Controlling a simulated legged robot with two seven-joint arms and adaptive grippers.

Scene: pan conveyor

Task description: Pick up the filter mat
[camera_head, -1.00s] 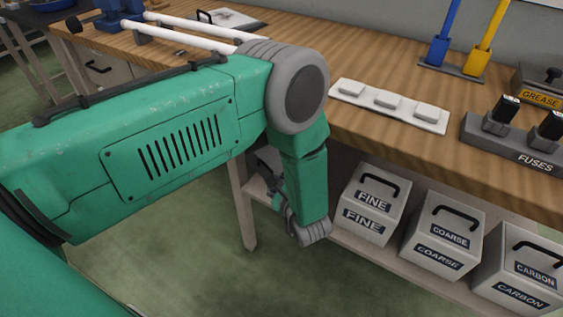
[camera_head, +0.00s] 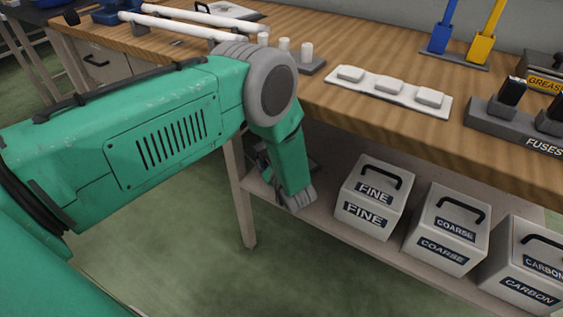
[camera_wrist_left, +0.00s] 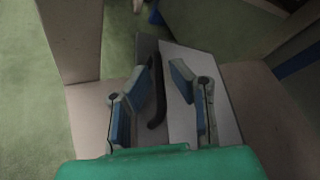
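I cannot make out a thing that is plainly a filter mat. In the left wrist view, a grey flat-sided object (camera_wrist_left: 186,118) with a dark curved handle (camera_wrist_left: 157,92) lies beyond my left gripper (camera_wrist_left: 160,84). The gripper's two blue-padded fingers are spread apart, one on each side of the handle. I cannot tell whether they touch it. In the head view, my left arm reaches down to the lower shelf and hides most of the gripper. On that shelf stand boxes with dark handles labelled FINE (camera_head: 347,202), COARSE (camera_head: 465,237) and CARBON (camera_head: 497,263).
The wooden bench top (camera_head: 350,125) overhangs the shelf (camera_head: 325,217). A bench leg (camera_head: 238,190) stands close to my left arm. On top are a white tray (camera_head: 385,97) with pale blocks, a peg stand (camera_head: 313,67) and a FUSES holder (camera_head: 488,118). The green floor in front is clear.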

